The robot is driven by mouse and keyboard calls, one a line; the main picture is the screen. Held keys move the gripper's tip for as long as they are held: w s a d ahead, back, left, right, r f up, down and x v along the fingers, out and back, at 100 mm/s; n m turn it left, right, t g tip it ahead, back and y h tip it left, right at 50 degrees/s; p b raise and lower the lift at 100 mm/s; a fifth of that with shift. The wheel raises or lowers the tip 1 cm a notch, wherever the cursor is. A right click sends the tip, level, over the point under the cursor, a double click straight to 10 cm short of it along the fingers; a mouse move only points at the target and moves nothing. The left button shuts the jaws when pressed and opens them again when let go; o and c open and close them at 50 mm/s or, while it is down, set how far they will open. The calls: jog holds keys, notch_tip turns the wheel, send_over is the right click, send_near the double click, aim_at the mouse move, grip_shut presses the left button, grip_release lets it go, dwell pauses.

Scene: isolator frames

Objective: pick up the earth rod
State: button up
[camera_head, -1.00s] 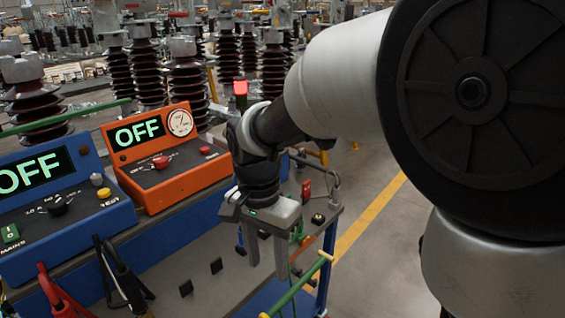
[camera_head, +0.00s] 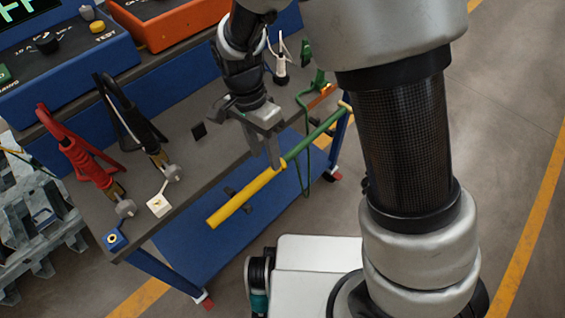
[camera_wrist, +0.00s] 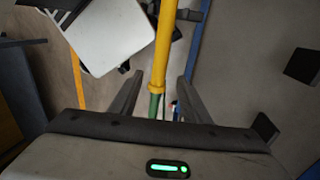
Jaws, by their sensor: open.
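The earth rod (camera_head: 245,195) is a long rod with a yellow half and a green half, lying slantwise along the front edge of the trolley. A yellow collar joins the halves. My gripper (camera_head: 264,154) is open, pointing down at the rod near the collar. In the wrist view the rod (camera_wrist: 166,45) runs up the picture between the two open fingers of my gripper (camera_wrist: 159,77). The collar and green part show close to the fingers. I cannot tell whether either finger touches the rod.
The trolley top (camera_head: 185,170) carries red clamps (camera_head: 80,155) and black clamps (camera_head: 130,115) at left. A blue test box (camera_head: 70,65) and an orange box (camera_head: 170,22) stand behind. A green clamp (camera_head: 312,82) is at the right end. Floor is open at right.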

aim_at(267, 171)
jog(key=f, duration=0.2)
jog(key=s+f+b, duration=0.1)
jog(key=f, duration=0.1)
jog(key=shift+s+d+b, duration=0.1)
jog(key=shift+s+b, duration=0.05)
jog(key=shift+b, duration=0.15)
jog(key=shift+d+f, duration=0.1)
jog(key=shift+f, duration=0.5)
grip_shut()
